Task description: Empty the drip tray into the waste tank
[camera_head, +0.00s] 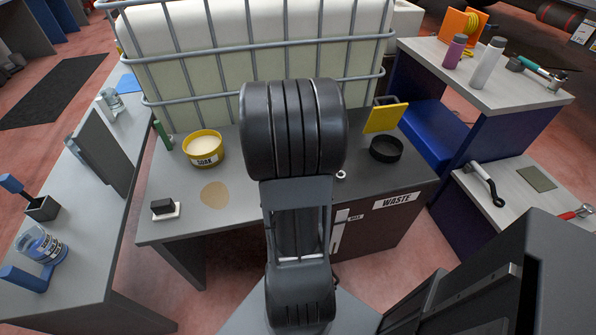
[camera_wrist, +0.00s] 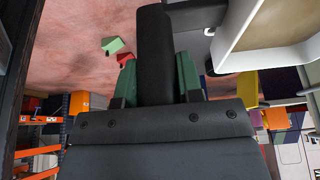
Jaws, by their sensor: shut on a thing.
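In the wrist view my gripper (camera_wrist: 155,88) has its green-padded fingers shut on a thick dark bar (camera_wrist: 155,45), which looks like a handle. A pale-rimmed tray (camera_wrist: 229,42) with a flat brown inside, seemingly the drip tray, shows at the upper right, cut off by the frame. The join between bar and tray is not clear. In the head view my arm hides the gripper and tray. The dark waste tank (camera_head: 374,222), with a WASTE label and a pale level strip, stands at the bench's right. A black round rim (camera_head: 385,148) sits on top.
A yellow SOAK tub (camera_head: 204,149), a brown patch (camera_head: 214,194) and a small black-and-white block (camera_head: 165,208) are on the bench (camera_head: 178,232). A caged white tank (camera_head: 200,60) stands behind. A yellow plate (camera_head: 386,117) stands near the black rim. Side benches flank both sides.

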